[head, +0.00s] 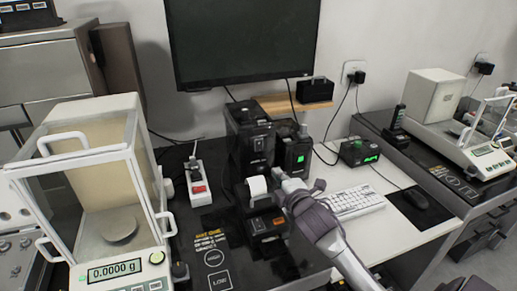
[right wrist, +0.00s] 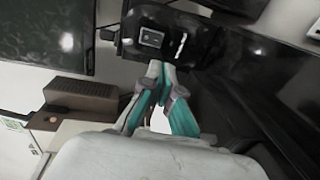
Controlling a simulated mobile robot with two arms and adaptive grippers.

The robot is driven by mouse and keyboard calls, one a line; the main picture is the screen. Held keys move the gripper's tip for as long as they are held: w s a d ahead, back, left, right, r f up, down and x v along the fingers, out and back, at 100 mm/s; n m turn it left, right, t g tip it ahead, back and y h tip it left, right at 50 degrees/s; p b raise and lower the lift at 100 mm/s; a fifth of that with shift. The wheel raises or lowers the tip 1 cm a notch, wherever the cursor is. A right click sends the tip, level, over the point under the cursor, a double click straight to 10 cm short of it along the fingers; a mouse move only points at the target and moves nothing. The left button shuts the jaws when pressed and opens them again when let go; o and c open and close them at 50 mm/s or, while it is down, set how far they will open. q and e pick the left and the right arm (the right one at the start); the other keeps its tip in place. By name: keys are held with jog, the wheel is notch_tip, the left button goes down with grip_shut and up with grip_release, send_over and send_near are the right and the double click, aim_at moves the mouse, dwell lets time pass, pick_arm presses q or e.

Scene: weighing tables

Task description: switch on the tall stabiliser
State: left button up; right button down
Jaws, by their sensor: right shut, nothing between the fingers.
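A tall black box (head: 248,128), which looks like the tall stabiliser, stands at the back of the middle table. Its front carries small pale marks and shows no lit display in the head view. My right gripper (head: 280,178) is in front of it, with the arm coming from the lower right. In the right wrist view, the shut, empty fingers (right wrist: 161,70) point at a black housing with a grey-framed rocker switch (right wrist: 151,38) and a white mark (right wrist: 180,46). The tips appear just below the switch; I cannot tell whether they touch. My left gripper is out of view.
A black unit with a lit green screen (head: 296,153) stands beside the tall box. A printer with a paper roll (head: 258,188) sits in front. A low box with green digits (head: 359,152), a keyboard (head: 352,202), a power strip (head: 198,185) and a balance (head: 120,275) flank them.

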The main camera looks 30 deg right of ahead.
send_near(260, 150)
jog(key=x, duration=0.6)
jog(key=shift+p, duration=0.4)
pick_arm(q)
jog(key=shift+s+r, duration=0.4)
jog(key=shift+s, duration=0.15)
pick_arm(e)
jog(key=shift+x, duration=0.75)
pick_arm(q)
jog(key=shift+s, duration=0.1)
